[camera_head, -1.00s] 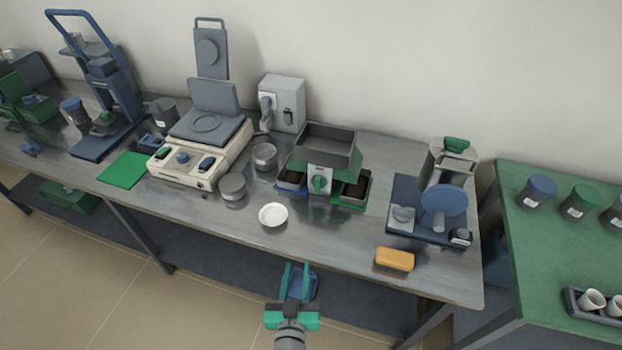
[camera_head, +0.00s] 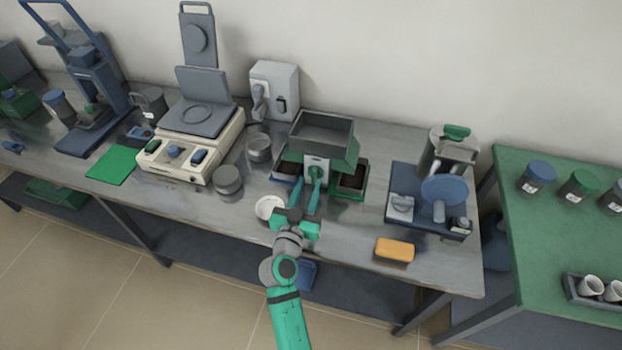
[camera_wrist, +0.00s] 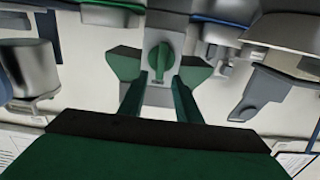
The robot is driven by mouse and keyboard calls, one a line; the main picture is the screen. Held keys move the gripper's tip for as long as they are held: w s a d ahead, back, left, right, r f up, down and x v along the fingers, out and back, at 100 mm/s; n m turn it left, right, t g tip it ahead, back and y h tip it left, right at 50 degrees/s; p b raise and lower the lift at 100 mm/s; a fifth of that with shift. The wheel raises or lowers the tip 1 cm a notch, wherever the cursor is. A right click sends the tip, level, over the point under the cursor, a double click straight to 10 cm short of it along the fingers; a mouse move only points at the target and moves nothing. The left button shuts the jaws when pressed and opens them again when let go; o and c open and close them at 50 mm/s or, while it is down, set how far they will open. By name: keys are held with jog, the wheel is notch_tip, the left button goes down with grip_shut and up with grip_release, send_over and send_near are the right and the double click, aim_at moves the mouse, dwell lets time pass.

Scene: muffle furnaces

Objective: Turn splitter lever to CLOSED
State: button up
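The splitter (camera_head: 322,133) is a grey hopper on the bench with a light front plate. Its green lever (camera_head: 316,172) sits on that plate; in the wrist view the lever (camera_wrist: 161,62) stands upright on its round hub. My gripper (camera_head: 314,186) reaches in from the front. In the wrist view my gripper (camera_wrist: 165,82) is open, its two green fingers apart on either side of the lever's line. The fingertips are close to the lever; I cannot tell whether they touch it. No lettering for the lever's positions is legible.
Catch pans with dark material, including a green one (camera_head: 351,177), flank the splitter. A white dish (camera_head: 269,208) lies left of my gripper. Round tins (camera_head: 228,181) stand farther left. An orange block (camera_head: 395,249) and a blue device (camera_head: 432,200) are to the right.

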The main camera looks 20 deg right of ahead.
aim_at(314, 174)
jog(key=shift+x, duration=1.7)
grip_shut()
